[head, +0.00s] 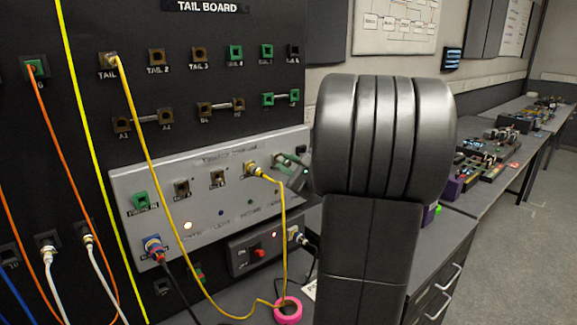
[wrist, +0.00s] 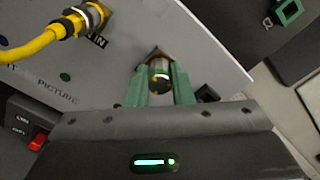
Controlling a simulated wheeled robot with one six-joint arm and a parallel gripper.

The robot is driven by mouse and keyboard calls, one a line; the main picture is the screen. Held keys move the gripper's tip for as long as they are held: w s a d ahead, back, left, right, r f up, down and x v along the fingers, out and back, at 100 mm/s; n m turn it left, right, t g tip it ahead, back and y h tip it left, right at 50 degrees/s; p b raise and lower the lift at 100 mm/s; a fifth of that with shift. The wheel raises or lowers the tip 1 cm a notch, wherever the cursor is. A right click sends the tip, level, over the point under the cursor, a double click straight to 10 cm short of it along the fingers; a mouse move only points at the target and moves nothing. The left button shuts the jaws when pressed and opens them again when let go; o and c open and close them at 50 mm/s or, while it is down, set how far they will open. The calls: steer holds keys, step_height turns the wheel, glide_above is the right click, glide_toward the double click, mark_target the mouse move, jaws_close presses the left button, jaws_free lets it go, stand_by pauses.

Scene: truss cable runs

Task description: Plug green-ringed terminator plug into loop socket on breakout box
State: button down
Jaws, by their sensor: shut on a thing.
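My gripper (wrist: 160,77) has two green fingers shut on the terminator plug (wrist: 160,84), a short metal plug with a gold band. No green ring can be made out on it. The plug is at the grey face of the breakout box (wrist: 108,80), in front of a dark square that looks like the loop socket (wrist: 158,56). I cannot tell whether the plug is seated in it. In the head view, my gripper (head: 289,166) is at the upper right part of the breakout box (head: 225,200); the plug is not clear there.
A yellow cable's plug (head: 252,168) sits in the box left of my gripper and droops down. Above is the black tail board (head: 215,28) with several sockets. A pink tape roll (head: 288,310) lies on the bench. A small red-switch unit (head: 258,252) sits below the box.

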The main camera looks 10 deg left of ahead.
steer(key=shift+w+a, duration=0.15)
steer(key=shift+a, duration=0.05)
steer(key=shift+r+m+p, duration=0.1)
steer(key=shift+m+p, duration=0.2)
steer(key=shift+m, duration=0.1)
steer(key=shift+m+p, duration=0.7)
steer(key=shift+m, duration=0.3)
steer(key=shift+m+p, duration=0.9)
steer(key=shift+a+m+p, duration=0.1)
steer(key=shift+m+p, duration=0.2)
steer(key=shift+m, duration=0.2)
steer(key=shift+w, duration=0.1)
